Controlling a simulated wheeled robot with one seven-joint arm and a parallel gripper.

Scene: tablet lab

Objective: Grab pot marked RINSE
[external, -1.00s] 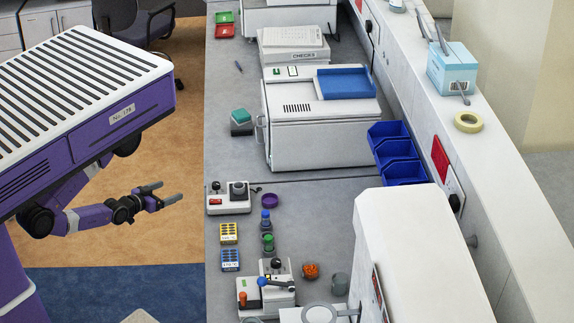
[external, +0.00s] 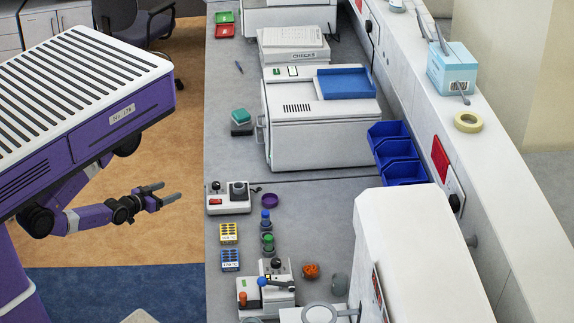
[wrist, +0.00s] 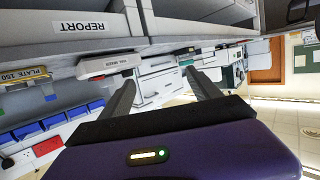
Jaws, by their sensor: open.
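My gripper (external: 172,192) is open and empty, held out over the floor to the left of the bench. Its two fingers also show apart in the wrist view (wrist: 159,77), with nothing between them. No marking RINSE can be read in either view. Small round pots stand on the bench in the external view: a purple one (external: 269,200), one with orange contents (external: 311,271) and a grey one (external: 338,284). Any words on them are too small to read or hidden. My gripper is apart from all of them.
The grey bench (external: 235,160) has its left edge near my gripper. A joystick box (external: 228,205), yellow rack (external: 229,233) and blue rack (external: 230,260) stand near that edge. A large white machine (external: 410,235) stands at the front right. Blue bins (external: 400,170) line the wall.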

